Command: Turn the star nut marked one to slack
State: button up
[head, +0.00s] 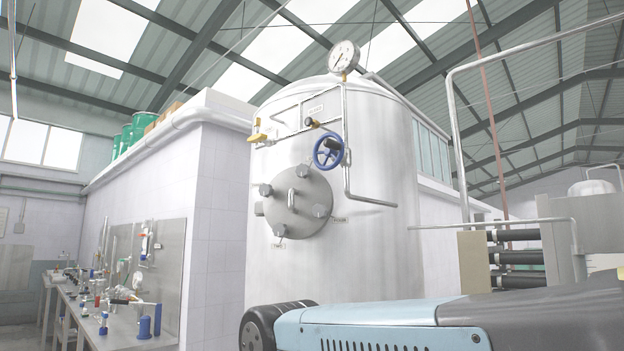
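A round metal hatch (298,190) is on the front of a tall steel tank (350,255). Several star-shaped nuts sit around its rim, including an upper left nut (266,190), a lower right nut (319,211), a bottom nut (280,230) and an upper nut (302,171). How tight each nut is cannot be seen. My gripper is not in view.
Above the hatch are a blue handwheel (328,150), a yellow-handled valve (258,138) and a pressure gauge (344,57). A bent pipe (347,170) runs right of the hatch. A cluttered bench (115,325) stands at left. A light blue and grey body crosses the lower right foreground.

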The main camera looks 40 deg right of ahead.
aim_at(303, 170)
jog(key=z, duration=0.35)
jog(key=i, duration=0.75)
jog(key=z, duration=0.4)
jog(key=k, duration=0.55)
jog(key=z, duration=0.45)
jog(key=i, duration=0.55)
jog(key=u, duration=0.3)
